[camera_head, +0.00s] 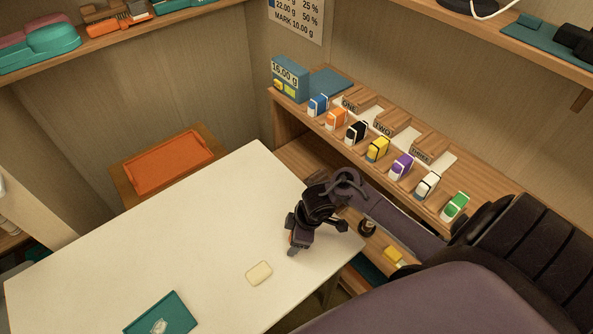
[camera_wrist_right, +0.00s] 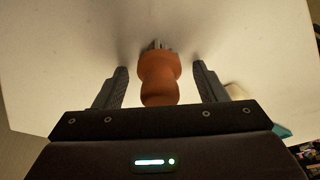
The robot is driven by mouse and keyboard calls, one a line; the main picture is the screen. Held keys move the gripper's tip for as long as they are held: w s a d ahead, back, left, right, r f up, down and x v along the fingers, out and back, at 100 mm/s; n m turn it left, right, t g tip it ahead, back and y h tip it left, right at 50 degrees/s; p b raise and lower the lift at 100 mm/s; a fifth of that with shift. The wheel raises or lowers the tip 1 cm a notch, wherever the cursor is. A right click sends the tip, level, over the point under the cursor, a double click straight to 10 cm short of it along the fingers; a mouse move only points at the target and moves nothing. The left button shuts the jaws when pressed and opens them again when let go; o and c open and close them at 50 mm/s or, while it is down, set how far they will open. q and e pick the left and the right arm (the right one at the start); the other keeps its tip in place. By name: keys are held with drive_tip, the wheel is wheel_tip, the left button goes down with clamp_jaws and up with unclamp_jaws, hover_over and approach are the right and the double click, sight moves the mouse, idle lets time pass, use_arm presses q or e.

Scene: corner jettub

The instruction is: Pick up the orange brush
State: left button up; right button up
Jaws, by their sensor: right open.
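In the right wrist view the orange brush (camera_wrist_right: 158,80) has a rounded orange handle, with a greyish end at its far side. It lies between the two dark fingers of my right gripper (camera_wrist_right: 160,88), which are open with a visible gap on each side. In the head view my right gripper (camera_head: 294,245) is low over the right part of the white table (camera_head: 190,225); there the brush is mostly hidden by the gripper. My left gripper is in neither view.
A cream block (camera_head: 259,273) lies on the table near the right gripper. A teal tray (camera_head: 160,316) is at the front edge of the picture. An orange tray (camera_head: 172,162) stands behind the table. A wooden shelf (camera_head: 440,205) with several coloured boxes is at right.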

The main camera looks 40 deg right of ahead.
drive_tip(key=c, duration=1.1)
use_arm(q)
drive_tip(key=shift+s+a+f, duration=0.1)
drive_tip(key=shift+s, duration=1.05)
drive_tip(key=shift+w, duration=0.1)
